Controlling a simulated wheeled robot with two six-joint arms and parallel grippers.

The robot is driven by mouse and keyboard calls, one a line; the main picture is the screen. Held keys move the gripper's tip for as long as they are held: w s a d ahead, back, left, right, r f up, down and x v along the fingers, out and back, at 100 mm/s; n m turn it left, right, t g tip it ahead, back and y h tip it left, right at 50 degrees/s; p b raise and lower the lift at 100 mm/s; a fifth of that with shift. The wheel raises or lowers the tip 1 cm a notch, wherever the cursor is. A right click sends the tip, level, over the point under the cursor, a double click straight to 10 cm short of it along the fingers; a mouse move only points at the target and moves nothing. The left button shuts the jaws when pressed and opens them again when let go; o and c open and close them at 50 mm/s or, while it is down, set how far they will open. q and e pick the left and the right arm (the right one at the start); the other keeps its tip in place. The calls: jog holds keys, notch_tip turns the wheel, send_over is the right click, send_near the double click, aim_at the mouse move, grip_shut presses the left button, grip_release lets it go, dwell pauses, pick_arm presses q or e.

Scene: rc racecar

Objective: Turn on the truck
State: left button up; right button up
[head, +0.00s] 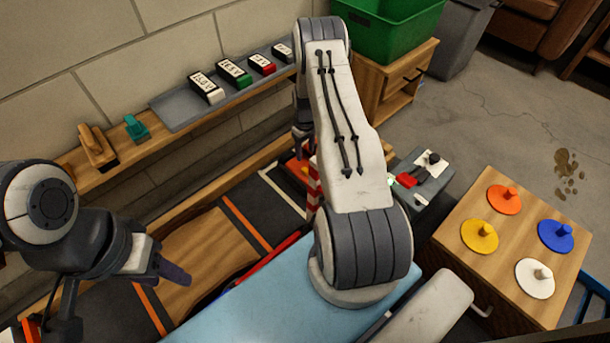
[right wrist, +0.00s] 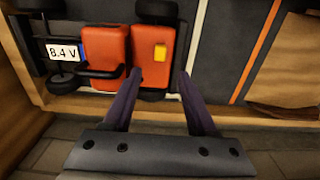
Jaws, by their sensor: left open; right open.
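The truck (right wrist: 104,52) shows in the right wrist view as an orange body with black wheels and an "8.4 V" label (right wrist: 63,52). A small yellow switch-like block (right wrist: 160,52) sits on its right orange part. My right gripper (right wrist: 160,78) is open, its two purple fingertips apart just below the yellow block. I cannot tell whether they touch the truck. In the head view, my right arm hides most of the truck; a bit of orange (head: 298,168) shows beside it. My left gripper (head: 172,270) is open and empty at the lower left, over the wooden track area.
A wall shelf (head: 165,112) holds several labelled blocks. A grey box with a red switch (head: 406,180) stands right of my right arm. A wooden cabinet (head: 475,265) carries several coloured knobbed discs. A green bin (head: 395,30) is at the back. The truck lies near a wooden border (right wrist: 235,113).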

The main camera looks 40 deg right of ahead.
aim_at(305, 169)
notch_tip(305, 169, down, 10)
jog(key=b, duration=0.5)
jog(key=shift+f, duration=0.1)
jog(key=shift+c, duration=0.3)
grip_shut()
dwell(0.9)
